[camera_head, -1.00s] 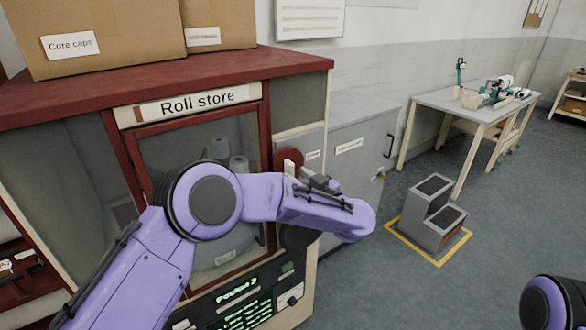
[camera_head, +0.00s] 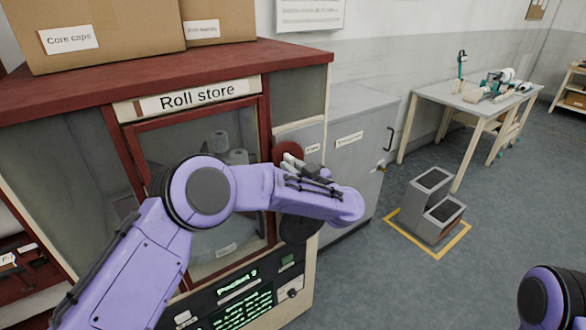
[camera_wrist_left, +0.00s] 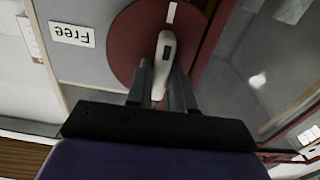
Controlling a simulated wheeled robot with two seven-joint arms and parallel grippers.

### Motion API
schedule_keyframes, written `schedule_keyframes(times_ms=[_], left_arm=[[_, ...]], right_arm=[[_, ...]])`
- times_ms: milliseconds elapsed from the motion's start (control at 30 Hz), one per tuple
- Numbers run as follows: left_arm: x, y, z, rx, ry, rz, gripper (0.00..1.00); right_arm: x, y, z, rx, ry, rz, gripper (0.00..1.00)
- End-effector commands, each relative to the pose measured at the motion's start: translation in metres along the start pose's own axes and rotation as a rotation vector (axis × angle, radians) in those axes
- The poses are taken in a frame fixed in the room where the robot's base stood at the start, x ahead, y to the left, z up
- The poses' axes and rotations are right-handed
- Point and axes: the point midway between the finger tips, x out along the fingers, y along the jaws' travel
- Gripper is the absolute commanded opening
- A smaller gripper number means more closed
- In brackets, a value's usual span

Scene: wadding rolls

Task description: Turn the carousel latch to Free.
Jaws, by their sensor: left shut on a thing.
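The carousel latch is a red disc (camera_wrist_left: 128,48) with a cream lever (camera_wrist_left: 164,52) and a short white mark. The disc shows partly in the head view (camera_head: 284,150), beside the Roll store door, behind my arm. A "Free" label (camera_wrist_left: 71,33) is on the grey panel beside the disc, upside down in the wrist view. My left gripper (camera_wrist_left: 162,82) is shut on the lever, one finger on each side. In the head view my left gripper (camera_head: 303,170) is at the disc, and the lever leans to the upper left. My right gripper is not in view.
The Roll store cabinet (camera_head: 190,62) stands in front, with a control panel (camera_head: 250,292) low down and boxes (camera_head: 110,35) on top. A grey step stool (camera_head: 432,205) stands in a yellow floor outline. A workbench (camera_head: 470,105) is farther right. Floor between is clear.

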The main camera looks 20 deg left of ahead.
Motion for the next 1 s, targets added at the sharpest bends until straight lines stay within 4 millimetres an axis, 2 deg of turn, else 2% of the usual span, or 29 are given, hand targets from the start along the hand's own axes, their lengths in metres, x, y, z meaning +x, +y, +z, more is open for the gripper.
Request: schedule_keyframes(times_ms=[267,1000], left_arm=[[0.000,-0.001,0.003,-0.176,0.001,0.000,0.00],[0.000,-0.006,0.008,-0.876,0.001,0.000,0.00]], right_arm=[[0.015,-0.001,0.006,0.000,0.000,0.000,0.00],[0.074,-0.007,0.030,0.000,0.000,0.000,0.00]])
